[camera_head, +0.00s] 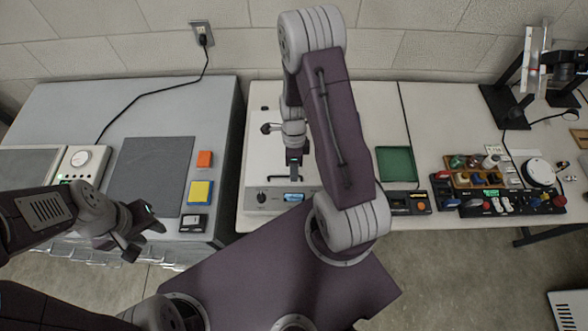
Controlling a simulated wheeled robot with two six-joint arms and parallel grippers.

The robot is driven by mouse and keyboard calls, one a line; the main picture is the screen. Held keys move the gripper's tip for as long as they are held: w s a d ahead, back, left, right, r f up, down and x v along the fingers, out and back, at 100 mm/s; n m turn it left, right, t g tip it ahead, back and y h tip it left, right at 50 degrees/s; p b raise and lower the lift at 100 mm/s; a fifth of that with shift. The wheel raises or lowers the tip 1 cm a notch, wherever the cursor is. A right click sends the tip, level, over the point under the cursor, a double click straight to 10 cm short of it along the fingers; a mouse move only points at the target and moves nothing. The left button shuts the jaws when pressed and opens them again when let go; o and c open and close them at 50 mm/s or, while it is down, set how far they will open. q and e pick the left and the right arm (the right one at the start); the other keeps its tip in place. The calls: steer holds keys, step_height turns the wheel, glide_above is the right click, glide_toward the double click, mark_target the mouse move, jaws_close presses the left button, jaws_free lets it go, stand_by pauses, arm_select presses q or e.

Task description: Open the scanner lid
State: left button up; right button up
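The scanner appears to be the pale, flat-topped unit (257,160) at the middle of the bench. Its front strip carries a dark knob (261,197) and a small blue display (293,197). Its top looks flat and closed. A thin dark handle-like bar (276,178) lies near the front of the top. My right gripper (293,170) points down over this bar; contact and finger opening are too small to tell. My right arm hides the right part of the unit. My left gripper (146,238) is empty, its fingers apart, in front of the left bench.
To the right are a green tray (396,164), a cluttered control panel and a dark stand (508,103).

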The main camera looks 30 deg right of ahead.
steer(key=shift+s+a+f, duration=0.1)
steer(key=shift+a+f, duration=0.1)
steer(key=shift+f, duration=0.2)
steer(key=shift+d, duration=0.1)
jaws_close()
stand_by(1.1)
